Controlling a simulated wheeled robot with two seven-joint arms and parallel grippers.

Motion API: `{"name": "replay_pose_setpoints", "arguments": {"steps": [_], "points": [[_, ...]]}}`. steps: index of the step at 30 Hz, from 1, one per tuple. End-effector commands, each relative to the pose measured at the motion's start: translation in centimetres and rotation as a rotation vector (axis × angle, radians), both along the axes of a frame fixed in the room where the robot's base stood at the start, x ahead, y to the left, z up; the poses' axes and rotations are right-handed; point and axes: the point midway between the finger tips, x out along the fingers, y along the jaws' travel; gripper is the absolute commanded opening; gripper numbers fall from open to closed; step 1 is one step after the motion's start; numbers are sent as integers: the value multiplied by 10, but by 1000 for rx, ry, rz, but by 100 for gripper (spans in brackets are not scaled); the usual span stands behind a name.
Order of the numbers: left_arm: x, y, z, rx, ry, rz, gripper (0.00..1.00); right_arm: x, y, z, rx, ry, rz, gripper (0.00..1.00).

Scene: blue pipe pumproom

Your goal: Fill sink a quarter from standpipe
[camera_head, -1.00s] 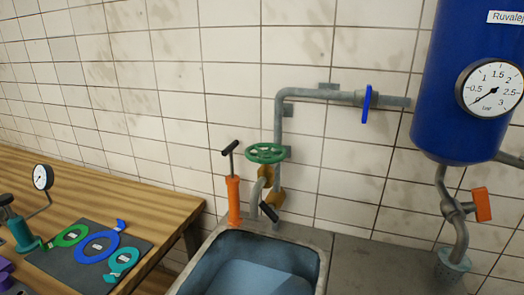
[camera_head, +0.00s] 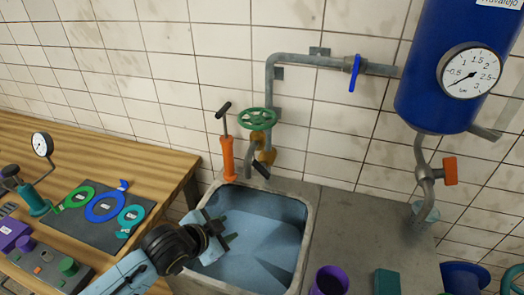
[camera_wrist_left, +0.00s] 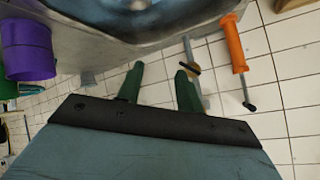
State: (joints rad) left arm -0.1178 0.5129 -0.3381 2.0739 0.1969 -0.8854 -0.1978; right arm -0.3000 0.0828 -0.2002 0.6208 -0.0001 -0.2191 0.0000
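The grey-rimmed sink (camera_head: 303,235) has a bluish interior; I cannot tell the water level exactly. Behind it, a grey standpipe (camera_head: 271,100) runs up the wall, with a green handwheel (camera_head: 257,119) and a short spout (camera_head: 248,158) near the sink's back edge. A small dark lever (camera_head: 261,170) sits beside the spout. A blue handle (camera_head: 355,73) sits on the upper horizontal pipe. My left gripper (camera_head: 233,228) is over the sink's left part, fingers apart and empty. Its green fingers (camera_wrist_left: 158,85) also show in the left wrist view. My right gripper is not in view.
An orange hand pump (camera_head: 228,158) stands at the sink's back left corner. A wooden bench with coloured tags (camera_head: 103,207) and a small gauge (camera_head: 42,145) is on the left. A blue tank (camera_head: 430,100) with an orange-handled valve (camera_head: 450,170) hangs right. A purple cup (camera_head: 330,280) stands right of the sink.

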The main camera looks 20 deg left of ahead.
Motion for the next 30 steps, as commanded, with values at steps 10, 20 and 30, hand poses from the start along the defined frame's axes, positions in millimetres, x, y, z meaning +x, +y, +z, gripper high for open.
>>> {"name": "replay_pose_setpoints", "arguments": {"steps": [10,20,30], "points": [[87,17,166,217,-501,-366,36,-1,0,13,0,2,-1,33],[107,18,199,260,-601,-423,36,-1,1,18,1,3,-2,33],[161,-12,186,259,-598,-423,36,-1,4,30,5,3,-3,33]]}}
